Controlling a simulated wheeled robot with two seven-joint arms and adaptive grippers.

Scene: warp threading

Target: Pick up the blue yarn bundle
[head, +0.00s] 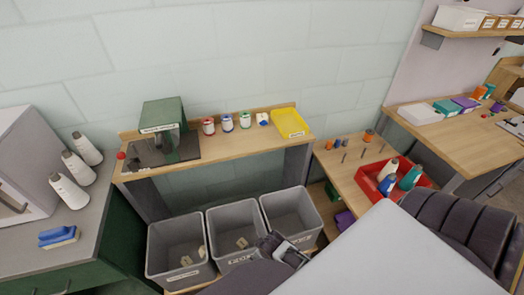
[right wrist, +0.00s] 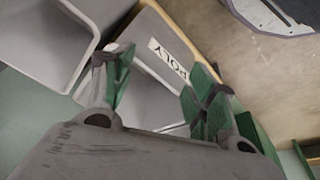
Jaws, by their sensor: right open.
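A blue bundle-like item (head: 58,236) with a pale yellow lower part lies on the grey counter at the far left of the head view. It is small there, so I cannot tell whether it is yarn. It does not show in the right wrist view. What appears to be my right gripper (head: 285,250) is low by the right-hand grey bin, far to the right of the blue item. In the right wrist view my right gripper (right wrist: 162,72) is open and empty, its green-padded fingers apart. My left gripper is not in view.
Three grey bins (head: 236,220) stand below the wooden bench (head: 235,147). The wrist view shows a POLY label (right wrist: 169,59) on a bin. White cones (head: 70,190) stand behind the blue item. A red tray (head: 369,180) of cones sits on the right.

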